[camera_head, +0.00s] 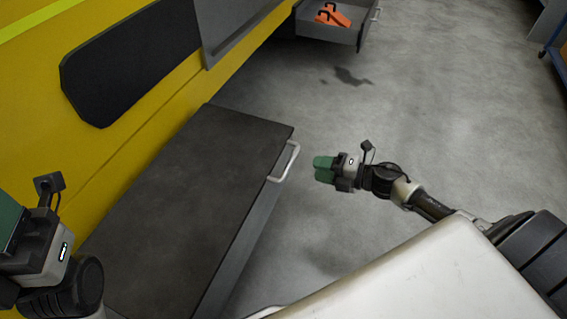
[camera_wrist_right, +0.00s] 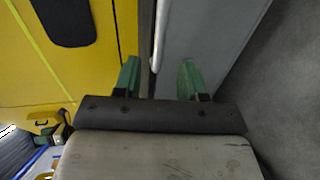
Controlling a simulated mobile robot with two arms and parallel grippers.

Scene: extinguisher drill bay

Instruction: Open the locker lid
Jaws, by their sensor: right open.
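The locker is a long box against the yellow wall, with a dark, flat lid (camera_head: 190,190) that looks closed. A pale bar handle (camera_head: 285,162) sits on its edge near the far right corner. My right gripper (camera_head: 320,169), with green fingers, is open and a little right of the handle, apart from it in the head view. In the right wrist view the handle (camera_wrist_right: 157,42) lies ahead, between the lines of the open fingers (camera_wrist_right: 158,75). My left gripper (camera_head: 10,225) is at the left edge, partly cut off; its jaw opening is hidden.
An open grey drawer (camera_head: 335,33) holding orange objects (camera_head: 334,16) juts out at the top. The yellow wall (camera_head: 150,125) with a dark panel (camera_head: 130,65) borders the locker on the left. The grey floor (camera_head: 430,110) to the right is mostly clear.

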